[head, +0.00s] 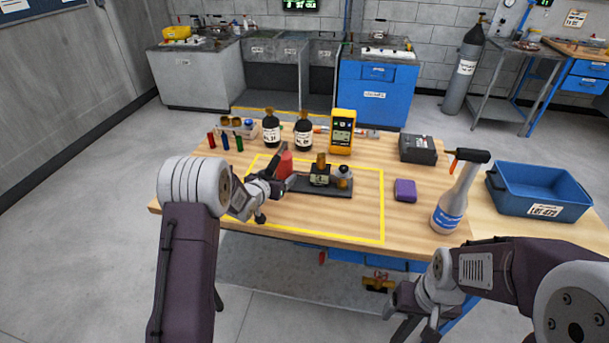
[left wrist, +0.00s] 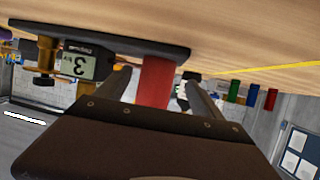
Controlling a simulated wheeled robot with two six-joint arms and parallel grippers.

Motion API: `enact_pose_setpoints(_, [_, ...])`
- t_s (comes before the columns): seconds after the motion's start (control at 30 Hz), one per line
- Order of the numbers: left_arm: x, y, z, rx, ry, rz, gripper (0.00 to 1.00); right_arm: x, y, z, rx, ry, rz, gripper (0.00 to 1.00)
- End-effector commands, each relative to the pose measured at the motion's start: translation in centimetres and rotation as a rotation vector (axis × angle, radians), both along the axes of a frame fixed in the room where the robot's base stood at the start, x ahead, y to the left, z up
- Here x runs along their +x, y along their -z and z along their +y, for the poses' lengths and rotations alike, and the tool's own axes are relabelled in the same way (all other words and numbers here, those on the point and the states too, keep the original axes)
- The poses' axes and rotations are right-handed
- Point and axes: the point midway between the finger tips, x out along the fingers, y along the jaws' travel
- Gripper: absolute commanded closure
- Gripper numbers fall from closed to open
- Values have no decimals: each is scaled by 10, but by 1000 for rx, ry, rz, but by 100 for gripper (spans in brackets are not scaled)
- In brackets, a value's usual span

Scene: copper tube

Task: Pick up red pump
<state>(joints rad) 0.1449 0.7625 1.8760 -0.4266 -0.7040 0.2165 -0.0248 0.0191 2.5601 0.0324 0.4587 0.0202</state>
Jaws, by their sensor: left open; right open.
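The red pump (head: 285,162) is a short red cylinder at the left end of a dark base plate (head: 322,191). In the left wrist view, which is upside down, the red pump (left wrist: 154,86) stands between the two spread fingers of my left gripper (left wrist: 161,76), with no clear contact on either side. In the head view my left gripper (head: 284,168) is open at the pump and partly covers it. My right gripper (head: 403,312) is open and empty, low in front of the table's front edge, away from the pump.
On the plate beside the pump stand a brass fitting with a numbered gauge (head: 320,175) and a small valve (head: 343,177). Behind are dark bottles (head: 271,130) and a yellow meter (head: 342,131). A purple block (head: 405,190), spray bottle (head: 453,205) and blue bin (head: 540,188) stand to the right.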

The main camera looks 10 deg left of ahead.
Motion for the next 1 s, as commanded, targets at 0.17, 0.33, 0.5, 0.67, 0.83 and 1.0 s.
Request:
enact_pose_setpoints(0.17, [14,6,-4,-1,1,-1,22,0,-1,0,0,0,0,16])
enact_pose_setpoints(0.33, [40,17,-10,-1,1,-2,22,0,-2,0,0,0,0,16])
enact_pose_setpoints(0.5, [48,20,-11,0,0,-1,22,0,-2,0,0,0,0,16])
enact_pose_setpoints(0.67, [47,20,-11,0,0,-1,28,0,-2,0,0,0,0,16])
enact_pose_setpoints(0.83, [47,20,-11,0,0,-1,75,0,-2,0,0,0,0,16])
enact_pose_setpoints(1.0, [47,20,-11,0,0,-1,100,0,-2,0,0,0,0,16])
